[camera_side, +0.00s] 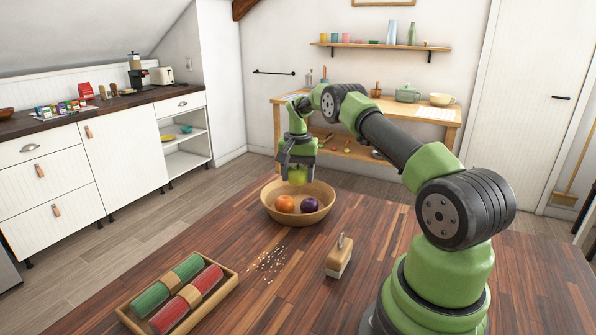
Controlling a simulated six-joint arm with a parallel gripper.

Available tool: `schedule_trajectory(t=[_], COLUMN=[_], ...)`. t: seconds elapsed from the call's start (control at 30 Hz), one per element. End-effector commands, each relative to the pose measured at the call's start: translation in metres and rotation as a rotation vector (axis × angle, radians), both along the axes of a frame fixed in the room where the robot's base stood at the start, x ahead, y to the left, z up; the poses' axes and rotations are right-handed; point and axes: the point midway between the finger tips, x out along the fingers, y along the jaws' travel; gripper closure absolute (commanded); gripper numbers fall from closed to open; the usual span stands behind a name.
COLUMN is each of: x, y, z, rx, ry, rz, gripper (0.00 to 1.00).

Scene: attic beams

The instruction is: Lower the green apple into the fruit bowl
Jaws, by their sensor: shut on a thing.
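My gripper (297,172) is shut on the green apple (297,176). It holds the apple above the back part of the fruit bowl (298,217). The gripper's fingers cover the sides of the apple. The bowl is wide, round and light wooden, and stands on the dark striped wooden table. Inside it lie an orange fruit (285,204) on the left and a dark purple fruit (310,205) on the right. The apple appears just over the rim level; the exact height cannot be told from this one view.
A wooden tray (126,311) with green and red rolls sits at the front left. The table (277,304) is clear at the front middle.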

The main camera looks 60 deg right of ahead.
Motion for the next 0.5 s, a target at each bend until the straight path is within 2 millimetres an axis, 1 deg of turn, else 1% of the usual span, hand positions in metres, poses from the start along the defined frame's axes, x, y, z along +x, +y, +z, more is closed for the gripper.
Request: schedule_trajectory(t=[0.5], x=[0.000], y=[0.000], z=[-0.027], rx=[0.000], ry=[0.001], rz=[0.000], gripper=[0.68])
